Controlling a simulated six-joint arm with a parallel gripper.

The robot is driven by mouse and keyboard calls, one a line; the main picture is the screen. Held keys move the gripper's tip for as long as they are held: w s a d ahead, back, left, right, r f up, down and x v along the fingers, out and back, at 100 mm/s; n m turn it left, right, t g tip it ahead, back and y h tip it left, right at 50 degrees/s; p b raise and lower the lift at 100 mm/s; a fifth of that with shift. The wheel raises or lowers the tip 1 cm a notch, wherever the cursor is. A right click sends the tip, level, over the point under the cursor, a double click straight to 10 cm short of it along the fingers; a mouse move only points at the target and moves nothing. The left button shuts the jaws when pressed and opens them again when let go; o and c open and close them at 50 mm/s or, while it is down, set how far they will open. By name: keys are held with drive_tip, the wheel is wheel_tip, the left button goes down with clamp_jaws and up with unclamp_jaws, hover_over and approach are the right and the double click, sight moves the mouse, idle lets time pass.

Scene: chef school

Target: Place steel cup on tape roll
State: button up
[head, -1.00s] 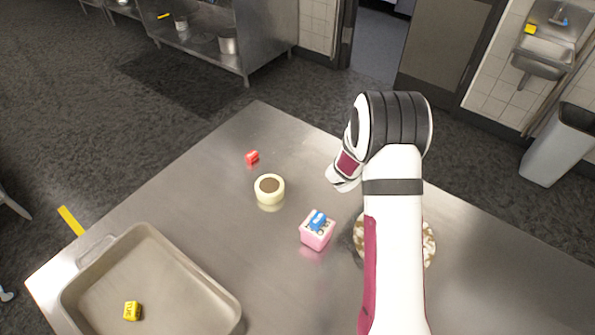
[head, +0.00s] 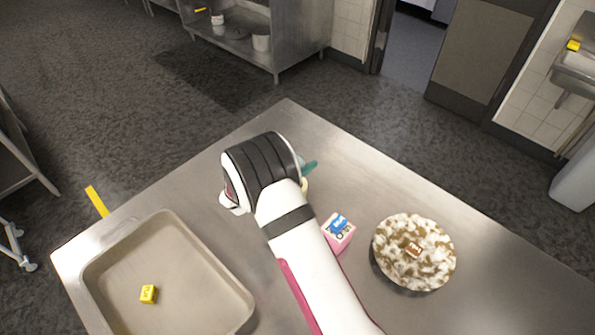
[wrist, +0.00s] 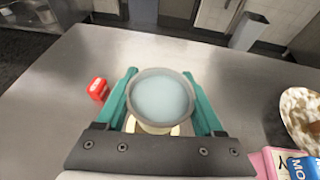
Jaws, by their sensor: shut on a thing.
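The steel cup (wrist: 160,98) is upright between the teal fingers of my gripper (wrist: 163,103) in the wrist view, its round mouth facing the camera. My gripper is shut on it. The cream tape roll (wrist: 152,128) shows just below the cup's near side, mostly covered by it. I cannot tell whether the cup touches the roll. In the head view my arm hides the cup. One teal fingertip (head: 310,167) and a cream sliver of the tape roll (head: 305,185) show past the wrist.
A pink box with a blue item on top (head: 338,231) stands right of my arm. A mottled plate (head: 432,262) holds a small brown block (head: 413,249). A red block (wrist: 98,89) lies left of my gripper.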

wheel_tip(320, 180, down, 4)
drive_tip(key=shift+a+f, duration=0.1)
drive_tip(key=shift+a, duration=0.05)
drive_tip(key=shift+f, duration=0.15)
drive_tip(key=o, duration=1.5)
drive_tip(key=shift+c, duration=0.2)
